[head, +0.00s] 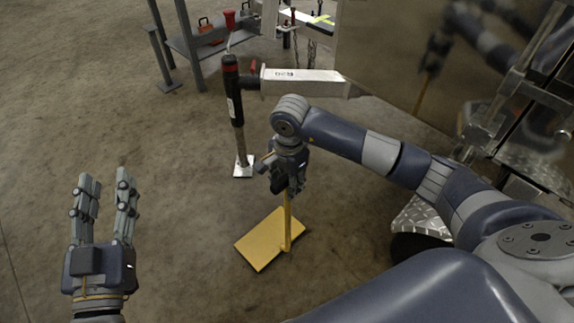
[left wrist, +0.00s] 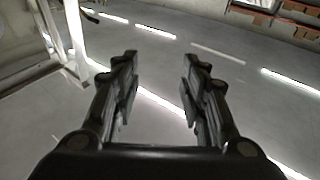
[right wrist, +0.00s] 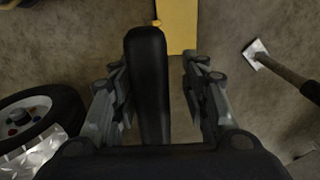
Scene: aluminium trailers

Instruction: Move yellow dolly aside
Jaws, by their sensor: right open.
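The yellow dolly (head: 262,241) stands on the floor in the middle of the head view, a flat yellow plate with a thin upright post. My right gripper (head: 283,186) is over the top of that post and hides it. In the right wrist view the dolly's plate (right wrist: 177,28) shows at the top, and its black handle (right wrist: 149,85) lies between the fingers of my open right gripper (right wrist: 158,75), nearer the left finger. A gap shows on the right side of the handle. My left gripper (head: 104,190) is open and empty, away from the dolly; it also shows in the left wrist view (left wrist: 158,75).
A trailer jack (head: 235,110) stands behind the dolly on a small foot, joined to a trailer tongue (head: 300,82). The metal trailer with a wheel (right wrist: 38,115) is close on the right. A grey rack (head: 208,40) stands at the back. Floor (head: 60,120) to the left is clear.

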